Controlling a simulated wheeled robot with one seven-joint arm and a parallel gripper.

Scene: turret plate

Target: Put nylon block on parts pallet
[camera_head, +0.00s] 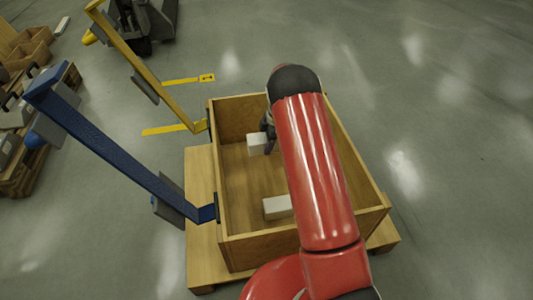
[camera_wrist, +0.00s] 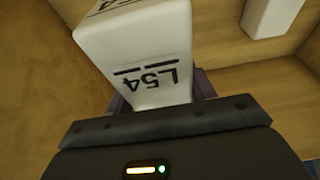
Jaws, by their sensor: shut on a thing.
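A white nylon block (camera_head: 257,143) is held in my gripper (camera_head: 268,131), inside the outline of a walled wooden pallet box (camera_head: 231,187). In the wrist view the block (camera_wrist: 140,48) fills the upper middle and carries the black marking "L54". My gripper (camera_wrist: 163,95) is shut on it, with the dark fingers on either side. A second white block (camera_head: 278,207) lies on the box floor nearer me; a white block also shows at the wrist view's upper right (camera_wrist: 272,14). My red arm hides the right part of the box. The gap under the held block cannot be told.
A blue post (camera_head: 115,155) and a yellow post (camera_head: 150,75) lean out left of the box. Another pallet with goods (camera_head: 30,150) stands at far left, and a dark vehicle (camera_head: 142,22) at the top. The grey floor at right is clear.

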